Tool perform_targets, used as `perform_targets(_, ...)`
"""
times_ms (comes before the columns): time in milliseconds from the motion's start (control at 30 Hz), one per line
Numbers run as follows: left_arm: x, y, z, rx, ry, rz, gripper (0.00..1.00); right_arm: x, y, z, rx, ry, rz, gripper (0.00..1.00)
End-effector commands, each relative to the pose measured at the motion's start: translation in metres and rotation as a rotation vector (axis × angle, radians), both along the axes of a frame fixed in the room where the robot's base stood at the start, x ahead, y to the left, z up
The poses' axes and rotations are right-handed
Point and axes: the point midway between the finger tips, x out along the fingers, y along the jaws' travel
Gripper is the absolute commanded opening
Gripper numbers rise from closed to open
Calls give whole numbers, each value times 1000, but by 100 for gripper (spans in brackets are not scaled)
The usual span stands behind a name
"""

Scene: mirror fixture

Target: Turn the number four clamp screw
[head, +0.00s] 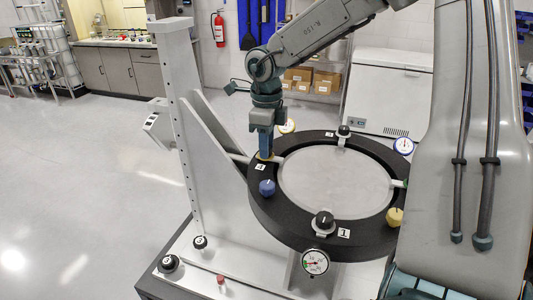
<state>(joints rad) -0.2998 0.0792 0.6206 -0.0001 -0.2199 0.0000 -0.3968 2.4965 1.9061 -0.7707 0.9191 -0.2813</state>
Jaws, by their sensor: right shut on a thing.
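The mirror fixture is a black ring (292,232) around a pale round mirror (335,180), with knobs and number labels on its rim. The number four label (260,167) is on the ring's left side. My right gripper (266,150) points down just above that label, shut on the number four clamp screw, which the fingers mostly hide. A blue knob (267,188) stands just in front of the gripper. My left gripper is not in view.
A black knob (323,222) stands by the number one label (343,233), another black knob (343,130) at the back, and a yellow knob (394,217) at right. Dial gauges (315,262) sit around the ring. A tall grey upright (181,110) rises left of it.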

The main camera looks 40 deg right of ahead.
Motion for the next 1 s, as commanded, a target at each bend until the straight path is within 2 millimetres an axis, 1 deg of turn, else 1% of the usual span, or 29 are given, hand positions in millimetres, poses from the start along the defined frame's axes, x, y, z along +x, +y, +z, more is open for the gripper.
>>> perform_targets(33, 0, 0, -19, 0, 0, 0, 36, 2, -1, -8, -3, -7, -38, 6)
perform_targets(100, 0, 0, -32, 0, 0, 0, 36, 2, -1, -8, -3, -9, -102, 6)
perform_targets(300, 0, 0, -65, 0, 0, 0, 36, 2, 0, -6, -3, -9, -292, 6)
perform_targets(400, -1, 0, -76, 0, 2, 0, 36, 1, 0, -4, -3, -8, -384, 6)
perform_targets(533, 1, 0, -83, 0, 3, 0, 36, 1, 0, -1, -3, -6, -493, 6)
perform_targets(700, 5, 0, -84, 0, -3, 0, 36, 1, 1, 1, -1, -5, -613, 6)
perform_targets(1000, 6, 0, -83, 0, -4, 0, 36, 1, 1, 2, -2, -6, -740, 6)
